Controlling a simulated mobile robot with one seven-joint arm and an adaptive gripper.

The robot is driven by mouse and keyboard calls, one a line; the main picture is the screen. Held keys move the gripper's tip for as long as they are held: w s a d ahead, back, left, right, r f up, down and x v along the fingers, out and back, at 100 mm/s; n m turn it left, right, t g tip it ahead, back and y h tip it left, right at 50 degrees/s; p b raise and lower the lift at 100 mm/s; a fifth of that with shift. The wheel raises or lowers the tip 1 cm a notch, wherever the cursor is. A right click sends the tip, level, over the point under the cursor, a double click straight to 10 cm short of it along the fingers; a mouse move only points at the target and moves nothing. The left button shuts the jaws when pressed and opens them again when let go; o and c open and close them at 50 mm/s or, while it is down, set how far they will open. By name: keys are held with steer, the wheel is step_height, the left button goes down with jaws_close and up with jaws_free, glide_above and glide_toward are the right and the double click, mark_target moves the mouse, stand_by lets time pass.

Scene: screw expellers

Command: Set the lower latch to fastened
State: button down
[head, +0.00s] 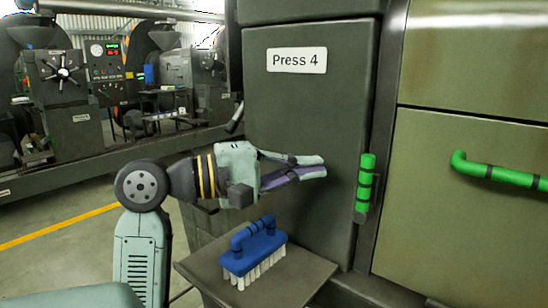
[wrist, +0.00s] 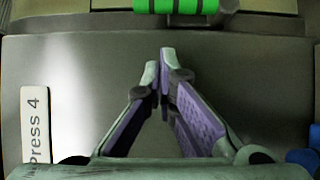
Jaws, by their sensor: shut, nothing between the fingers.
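A green upright handle with black bands (head: 365,188) is on the right edge of the grey Press 4 door (head: 310,110). It also shows at the top edge of the wrist view (wrist: 180,6). I cannot tell whether it is the lower latch, or whether it is fastened. My gripper (head: 324,166) is in front of the door, left of the handle and apart from it. Its fingers point toward the handle and are shut and empty. In the wrist view the fingertips (wrist: 159,62) meet below the handle.
A blue brush with white bristles (head: 255,252) stands on a small grey shelf (head: 300,285) below my gripper. Another green handle (head: 500,174) is on an olive panel at right. Other machines stand at back left.

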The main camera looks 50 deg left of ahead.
mark_target(369, 184)
steer(key=shift+w+d+p, duration=0.25)
steer(key=shift+w+d, duration=0.1)
steer(key=shift+d, duration=0.25)
steer(key=shift+w+d+p, duration=0.2)
steer(key=shift+w+d, duration=0.1)
steer(key=shift+d, duration=0.35)
steer(key=shift+w+d+p, duration=0.25)
steer(key=shift+w+d, duration=0.1)
steer(key=shift+d, duration=0.25)
steer(key=shift+d, duration=0.1)
steer(key=shift+d+r+m+b, duration=0.1)
steer(key=shift+d+m+b, duration=0.15)
steer(key=shift+b, duration=0.25)
